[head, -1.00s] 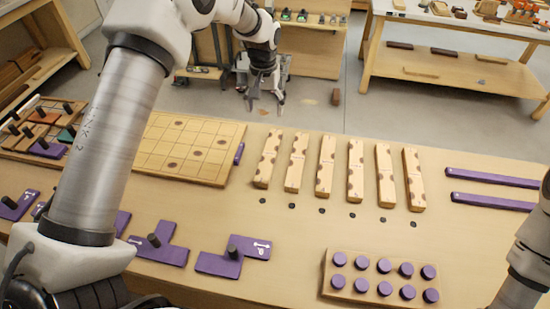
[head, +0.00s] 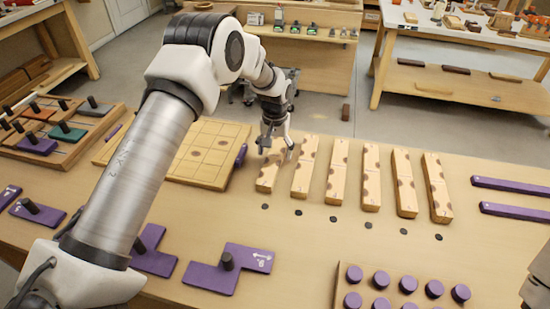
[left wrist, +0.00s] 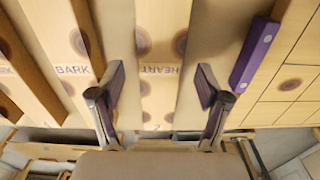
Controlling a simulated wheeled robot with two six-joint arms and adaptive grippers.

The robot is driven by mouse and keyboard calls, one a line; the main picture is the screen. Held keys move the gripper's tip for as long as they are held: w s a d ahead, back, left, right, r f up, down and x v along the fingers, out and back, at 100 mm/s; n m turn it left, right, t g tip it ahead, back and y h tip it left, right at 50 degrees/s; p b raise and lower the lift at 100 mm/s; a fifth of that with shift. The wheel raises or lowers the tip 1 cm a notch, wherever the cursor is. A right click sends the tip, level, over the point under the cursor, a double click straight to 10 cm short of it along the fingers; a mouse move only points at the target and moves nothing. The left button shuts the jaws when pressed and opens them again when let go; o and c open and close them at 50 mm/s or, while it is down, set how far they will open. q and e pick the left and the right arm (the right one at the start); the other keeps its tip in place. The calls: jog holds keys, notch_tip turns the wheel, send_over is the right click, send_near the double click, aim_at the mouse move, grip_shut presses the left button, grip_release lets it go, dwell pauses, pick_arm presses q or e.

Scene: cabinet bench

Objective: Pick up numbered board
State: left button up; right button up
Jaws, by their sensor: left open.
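Several pale wooden boards with dark round spots stand in a row on the bench in the head view. My left gripper (head: 276,152) is over the far end of the leftmost board (head: 267,178). In the left wrist view the open gripper (left wrist: 160,98) has one finger on each side of a board marked HEART (left wrist: 158,50), and nothing is gripped. My right gripper is out of view.
A grid board (head: 205,152) with a purple bar (head: 241,155) at its edge lies left of the row. A peg block with purple knobs (head: 345,289) is at the front, near purple pieces with black handles (head: 215,279). Purple strips (head: 512,186) lie at right.

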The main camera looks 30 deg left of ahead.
pick_arm(q)
jog(key=shift+f, duration=0.8)
jog(key=c, duration=1.3)
jog(key=shift+c, duration=0.2)
jog(key=shift+r, duration=0.2)
